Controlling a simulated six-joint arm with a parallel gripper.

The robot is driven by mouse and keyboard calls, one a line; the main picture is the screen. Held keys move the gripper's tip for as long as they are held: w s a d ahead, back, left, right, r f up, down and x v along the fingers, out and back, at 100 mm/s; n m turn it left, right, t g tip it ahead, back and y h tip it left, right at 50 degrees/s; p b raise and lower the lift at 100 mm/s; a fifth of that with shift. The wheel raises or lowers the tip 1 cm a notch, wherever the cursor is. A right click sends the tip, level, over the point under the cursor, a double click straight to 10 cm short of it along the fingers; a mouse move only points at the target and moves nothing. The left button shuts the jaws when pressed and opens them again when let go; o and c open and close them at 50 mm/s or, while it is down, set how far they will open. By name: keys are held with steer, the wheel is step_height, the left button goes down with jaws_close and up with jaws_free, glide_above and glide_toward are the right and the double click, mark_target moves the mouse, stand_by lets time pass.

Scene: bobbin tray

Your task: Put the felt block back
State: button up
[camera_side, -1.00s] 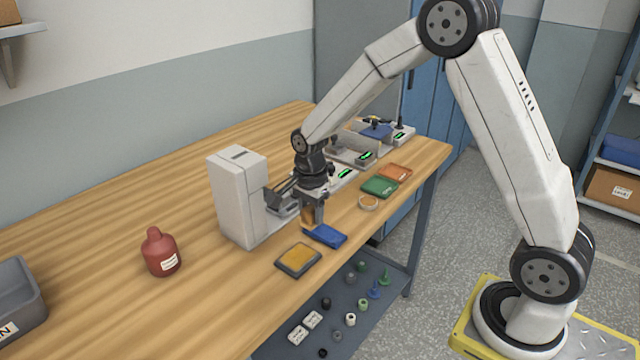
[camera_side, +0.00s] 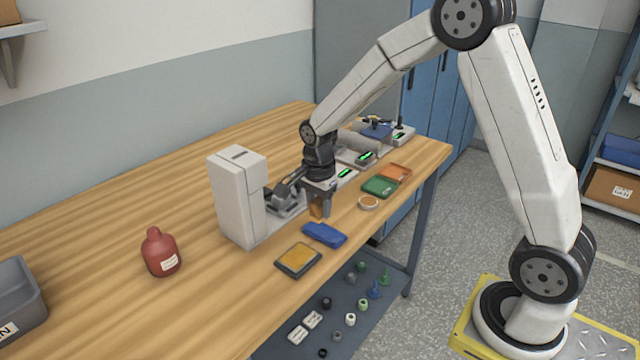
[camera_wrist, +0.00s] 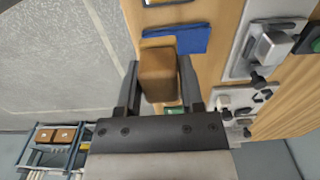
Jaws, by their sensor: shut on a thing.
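The felt block (camera_wrist: 157,74) is a brown block with a lighter tan top face, held between the two fingers of my gripper (camera_wrist: 160,85) in the wrist view. In the side view the block (camera_side: 316,211) shows as a tan patch at my gripper (camera_side: 318,209), which hangs over the bench. The gripper is shut on the block. The flat blue piece (camera_side: 325,235) lies just in front of and below the gripper, and it also shows beyond the block in the wrist view (camera_wrist: 185,39). I cannot tell the block's exact height above the bench.
Green (camera_side: 380,187) and orange (camera_side: 395,172) pads and a round dish (camera_side: 368,203) lie to the right. A tall white machine (camera_side: 238,195) stands left of the gripper. A red bottle (camera_side: 160,251) stands further left.

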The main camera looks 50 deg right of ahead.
steer(key=s+d+r, duration=0.3)
steer(key=s+d, duration=0.6)
steer(key=s, duration=0.2)
steer(key=shift+s+d, duration=0.15)
steer(key=shift+d, duration=0.1)
glide_above(346, 218)
steer(key=s, duration=0.1)
steer(key=f, duration=0.8)
steer(key=shift+a+f, duration=0.2)
steer(key=shift+f, duration=0.05)
steer(key=shift+w+d+f, duration=0.15)
steer(key=shift+w+f, duration=0.15)
steer(key=shift+f, duration=0.1)
steer(key=shift+w+f, duration=0.25)
steer(key=shift+f, duration=1.6)
